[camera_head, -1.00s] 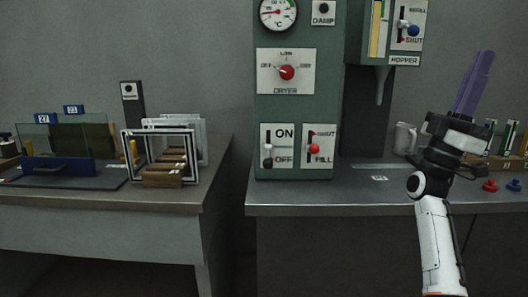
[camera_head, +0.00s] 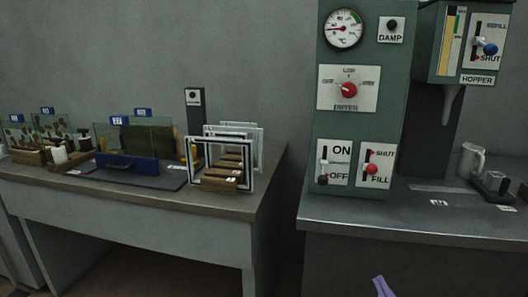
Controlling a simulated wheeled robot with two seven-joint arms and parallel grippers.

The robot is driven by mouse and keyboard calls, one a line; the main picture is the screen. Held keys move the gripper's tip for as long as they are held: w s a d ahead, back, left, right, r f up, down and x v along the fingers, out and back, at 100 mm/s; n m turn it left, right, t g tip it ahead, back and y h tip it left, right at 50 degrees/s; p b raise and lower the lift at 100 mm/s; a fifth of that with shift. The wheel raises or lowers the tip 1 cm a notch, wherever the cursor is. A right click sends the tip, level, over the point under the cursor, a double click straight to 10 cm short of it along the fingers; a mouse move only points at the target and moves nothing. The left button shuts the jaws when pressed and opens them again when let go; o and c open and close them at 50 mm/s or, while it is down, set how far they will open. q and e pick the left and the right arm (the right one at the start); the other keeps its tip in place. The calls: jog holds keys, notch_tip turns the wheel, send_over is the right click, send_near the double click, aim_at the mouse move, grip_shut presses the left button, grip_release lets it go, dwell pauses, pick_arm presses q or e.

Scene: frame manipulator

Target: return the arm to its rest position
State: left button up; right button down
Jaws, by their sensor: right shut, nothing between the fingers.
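My right gripper (camera_head: 383,287) shows only as purple fingertips at the bottom edge of the head view, right of centre. The fingers are together with nothing between them. They are low in front of the right-hand bench (camera_head: 415,212), apart from it. The rest of my right arm is out of view below. My left arm and gripper are not in view.
A green dryer machine (camera_head: 330,110) with a gauge, dial and levers stands on the right-hand bench. A hopper (camera_head: 478,50) is beside it, above a white mug (camera_head: 471,160). The left table (camera_head: 230,204) holds white frames (camera_head: 250,152) and glass panels (camera_head: 105,134).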

jog(key=s+a+f+m+g+y+p, duration=0.1)
jog(key=s+a+f+g, duration=0.4)
jog(key=s+f, duration=0.5)
jog(key=s+a+f+m+g+y+p, duration=0.1)
jog(key=s+a+f+m+g, duration=0.3)
jog(key=s, duration=1.2)
jog(key=a+f+g, duration=0.1)
jog(key=a+f, duration=0.2)
jog(key=f, duration=0.3)
jog(key=shift+s+m, duration=0.2)
jog(key=shift+m, duration=0.1)
jog(key=shift+r, duration=0.1)
